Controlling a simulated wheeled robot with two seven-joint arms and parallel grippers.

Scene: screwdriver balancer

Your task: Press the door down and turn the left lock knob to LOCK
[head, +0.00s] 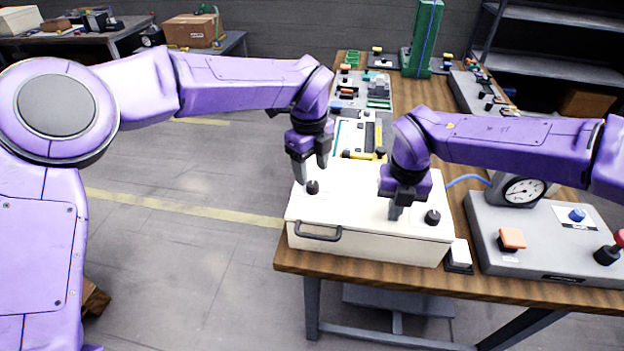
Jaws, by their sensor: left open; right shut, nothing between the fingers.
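A cream box with a flat lid, the door (350,212), sits at the front left of the wooden table, with a dark handle (318,232) on its front. The left lock knob (312,187) is a small black knob on the lid's left side. A second black knob (432,217) is on the right side. My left gripper (309,176) is open, pointing down just above and around the left knob; contact cannot be told. My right gripper (395,213) is shut and empty, its tips at the lid's surface left of the right knob. The knob markings are too small to read.
A grey panel (545,255) with a gauge (524,191), an orange button and a red-topped lever stands right of the box. A small white switch (459,254) is beside the box. Tools and parts lie behind it, with a green tower (424,40) farther back.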

